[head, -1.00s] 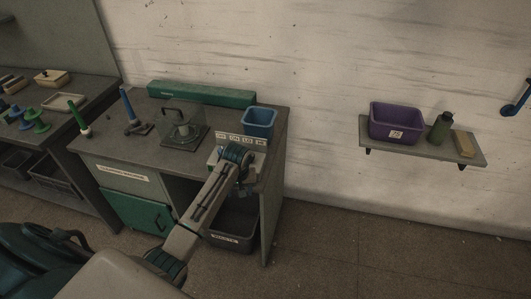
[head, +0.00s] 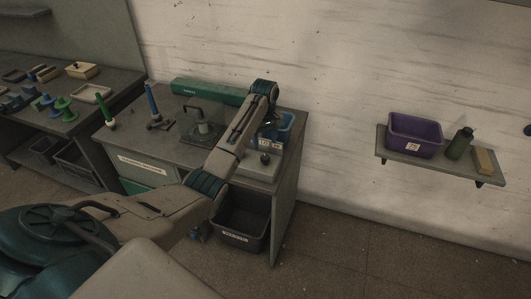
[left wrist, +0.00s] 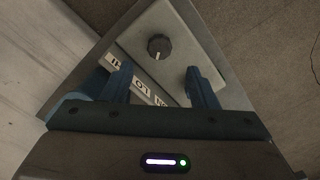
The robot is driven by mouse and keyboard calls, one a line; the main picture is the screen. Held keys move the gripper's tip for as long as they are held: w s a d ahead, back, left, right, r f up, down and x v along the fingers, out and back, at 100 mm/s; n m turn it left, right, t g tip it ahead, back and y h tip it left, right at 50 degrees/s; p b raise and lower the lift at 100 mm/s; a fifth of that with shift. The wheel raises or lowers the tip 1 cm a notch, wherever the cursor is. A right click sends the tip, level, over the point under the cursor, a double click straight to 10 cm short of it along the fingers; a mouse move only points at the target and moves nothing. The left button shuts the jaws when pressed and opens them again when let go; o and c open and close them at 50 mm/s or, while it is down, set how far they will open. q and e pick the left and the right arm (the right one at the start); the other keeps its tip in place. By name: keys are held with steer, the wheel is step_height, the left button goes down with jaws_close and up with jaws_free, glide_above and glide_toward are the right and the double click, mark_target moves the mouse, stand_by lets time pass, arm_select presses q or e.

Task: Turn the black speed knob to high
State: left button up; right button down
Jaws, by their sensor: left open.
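The black speed knob (head: 264,158) sits on top of a pale grey control box (head: 257,171) at the right end of the bench. In the left wrist view the knob (left wrist: 158,46) lies beyond my fingertips, between their lines. Its light mark points roughly toward the label row (left wrist: 140,80), which shows HI and LO upside down; the exact setting is hard to tell. My left gripper (left wrist: 160,70) is open and empty, above the box and apart from the knob. My right gripper is not in view.
A clear-covered device (head: 203,133) and a long green case (head: 208,91) are farther left. A dark waste bin (head: 242,228) is below. A wall shelf holds a purple bin (head: 414,134).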

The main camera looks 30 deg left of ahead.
mark_target(265, 156)
arm_select(q)
step_height(265, 156, down, 6)
steer(key=shift+p, duration=0.65)
steer(key=shift+f, duration=0.75)
steer(key=c, duration=1)
steer(key=shift+o, duration=0.2)
